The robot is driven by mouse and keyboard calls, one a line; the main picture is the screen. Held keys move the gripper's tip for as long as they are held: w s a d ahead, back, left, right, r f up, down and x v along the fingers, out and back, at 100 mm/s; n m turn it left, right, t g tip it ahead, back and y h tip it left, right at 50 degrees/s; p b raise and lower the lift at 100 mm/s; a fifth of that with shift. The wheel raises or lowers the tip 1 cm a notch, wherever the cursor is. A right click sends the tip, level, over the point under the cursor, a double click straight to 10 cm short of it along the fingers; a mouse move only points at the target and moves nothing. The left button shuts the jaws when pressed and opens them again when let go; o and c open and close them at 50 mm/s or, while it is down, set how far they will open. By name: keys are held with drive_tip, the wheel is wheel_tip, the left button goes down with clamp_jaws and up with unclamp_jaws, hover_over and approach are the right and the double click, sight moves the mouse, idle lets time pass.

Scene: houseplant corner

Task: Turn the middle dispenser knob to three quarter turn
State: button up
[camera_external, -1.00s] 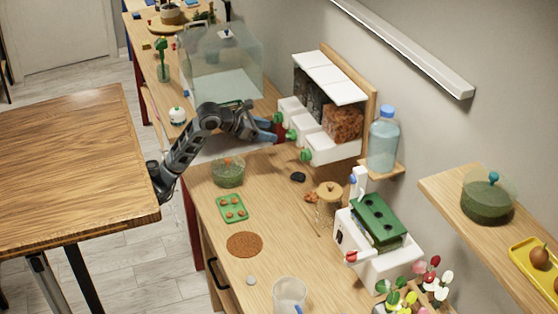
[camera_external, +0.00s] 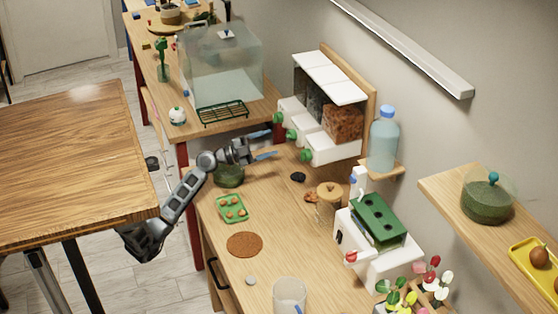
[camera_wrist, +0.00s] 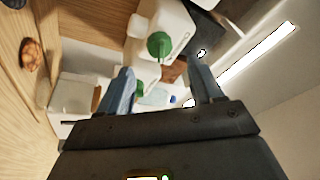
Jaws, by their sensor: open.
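The dispenser is a row of three white units with clear bins on a wooden wall board (camera_external: 368,95). Each unit has a green front knob: far (camera_external: 278,118), middle (camera_external: 291,134) and near (camera_external: 306,156). How far the middle knob is turned is too small to tell. My gripper (camera_external: 272,144) is open and empty, its blue fingers pointing at the dispenser, a short gap from the middle knob. In the wrist view a large green knob on a white unit (camera_wrist: 160,45) shows beyond and between my open fingers (camera_wrist: 162,72); which knob it is I cannot tell.
A glass tank (camera_external: 222,65) stands behind. A dark green bowl (camera_external: 229,176) is under my wrist. A water bottle (camera_external: 383,140) is right of the dispenser.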

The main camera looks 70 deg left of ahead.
sight(291, 135)
drive_tip(key=x, duration=0.6)
drive_tip(key=shift+w, duration=0.2)
drive_tip(key=shift+c, duration=0.4)
drive_tip(key=c, duration=1)
drive_tip(key=shift+d+r+m+p, duration=0.1)
drive_tip(key=shift+m+p, duration=0.2)
drive_tip(key=shift+p, duration=0.2)
